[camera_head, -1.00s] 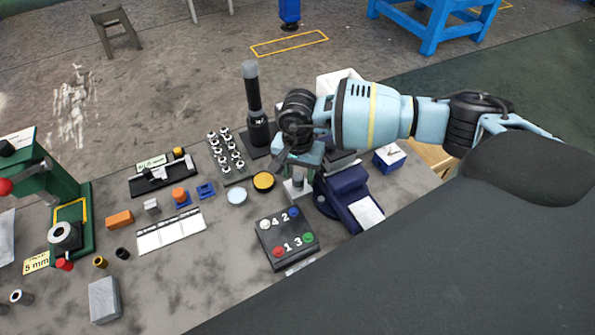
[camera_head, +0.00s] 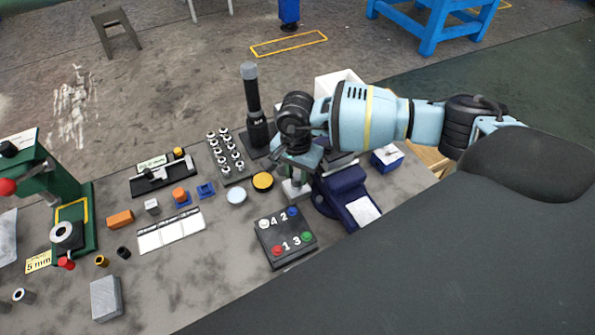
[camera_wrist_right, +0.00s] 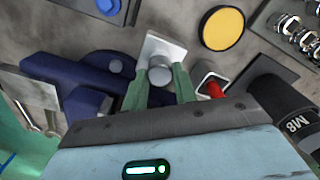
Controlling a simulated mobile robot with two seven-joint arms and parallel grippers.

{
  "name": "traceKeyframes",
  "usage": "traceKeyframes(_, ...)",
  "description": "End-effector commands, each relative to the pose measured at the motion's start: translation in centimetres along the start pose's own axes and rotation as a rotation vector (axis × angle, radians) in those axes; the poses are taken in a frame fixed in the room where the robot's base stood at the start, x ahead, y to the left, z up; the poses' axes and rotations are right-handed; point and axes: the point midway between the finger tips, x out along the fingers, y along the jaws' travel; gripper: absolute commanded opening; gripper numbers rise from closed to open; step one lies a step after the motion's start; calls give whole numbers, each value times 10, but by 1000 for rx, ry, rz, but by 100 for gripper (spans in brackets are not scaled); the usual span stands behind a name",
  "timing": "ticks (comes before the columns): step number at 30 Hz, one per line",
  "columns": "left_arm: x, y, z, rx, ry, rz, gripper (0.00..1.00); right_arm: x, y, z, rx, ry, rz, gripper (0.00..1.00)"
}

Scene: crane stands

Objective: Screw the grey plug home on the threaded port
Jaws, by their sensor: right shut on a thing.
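The grey plug (camera_wrist_right: 160,71) is a round grey cylinder seen nearly end-on between my right fingertips in the right wrist view. My right gripper (camera_wrist_right: 161,80) is shut on it. Behind the plug is a light grey plate or block (camera_wrist_right: 163,45), which also shows below my right gripper (camera_head: 298,168) in the head view (camera_head: 296,190). The threads of the port are hidden by the plug and fingers, so I cannot tell how deep the plug sits. My left gripper is in neither view.
A dark blue vise (camera_head: 345,190) stands close on the right of the block. A button box (camera_head: 284,240) lies in front, and a yellow disc (camera_head: 263,181) to the left. A black M8 post (camera_head: 257,128) rises behind.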

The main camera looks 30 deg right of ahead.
Motion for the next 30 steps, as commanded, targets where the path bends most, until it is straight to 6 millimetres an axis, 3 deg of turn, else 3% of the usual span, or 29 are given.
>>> traceKeyframes(7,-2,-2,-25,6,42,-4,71,-3,-1,0,248,0,-3,0)
traceKeyframes(20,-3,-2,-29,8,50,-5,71,-2,0,0,316,-1,-2,0)
traceKeyframes(30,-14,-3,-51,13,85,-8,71,-3,-1,0,685,1,-3,0)
